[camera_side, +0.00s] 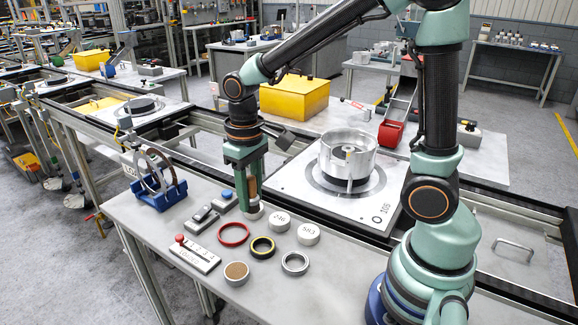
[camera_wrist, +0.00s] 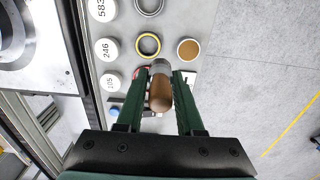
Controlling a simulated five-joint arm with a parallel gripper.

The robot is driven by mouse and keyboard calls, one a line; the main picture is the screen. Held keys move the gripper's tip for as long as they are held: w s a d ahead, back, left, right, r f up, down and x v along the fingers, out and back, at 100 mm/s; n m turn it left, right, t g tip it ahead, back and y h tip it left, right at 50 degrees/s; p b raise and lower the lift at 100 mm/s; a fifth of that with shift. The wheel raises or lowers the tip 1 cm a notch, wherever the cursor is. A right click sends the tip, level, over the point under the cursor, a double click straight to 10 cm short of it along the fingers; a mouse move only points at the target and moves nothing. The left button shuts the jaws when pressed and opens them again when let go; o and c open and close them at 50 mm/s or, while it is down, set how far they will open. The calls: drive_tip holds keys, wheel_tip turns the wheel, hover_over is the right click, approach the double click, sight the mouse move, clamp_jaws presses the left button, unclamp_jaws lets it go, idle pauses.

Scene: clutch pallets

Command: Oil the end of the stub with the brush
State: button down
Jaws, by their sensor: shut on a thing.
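My gripper (camera_side: 249,198) points down over the front bench near its back edge. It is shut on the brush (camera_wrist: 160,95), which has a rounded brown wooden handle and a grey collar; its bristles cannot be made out. The brush also shows between the fingers in the side view (camera_side: 253,186). A silver drum (camera_side: 347,160) stands upright on a white pallet (camera_side: 300,190) to the right of my gripper. A short stub (camera_side: 349,150) seems to rise in the drum's middle; its end is small in view. A round tin with a brown top (camera_side: 236,272) sits at the bench front.
Numbered white caps (camera_side: 308,233), a red ring (camera_side: 234,234), a yellow-edged ring (camera_side: 262,247) and a steel ring (camera_side: 295,263) lie around my gripper. A blue rack (camera_side: 160,195) holds upright rings at left. A yellow box (camera_side: 294,97) and red bin (camera_side: 390,133) stand behind.

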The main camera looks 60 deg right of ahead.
approach(235, 270)
drive_tip(key=shift+f, duration=2.6)
drive_tip(key=shift+f, duration=0.6)
idle(0.3)
wheel_tip(235, 270, up, 7)
idle(0.8)
drive_tip(key=shift+r, duration=0.1)
idle(0.4)
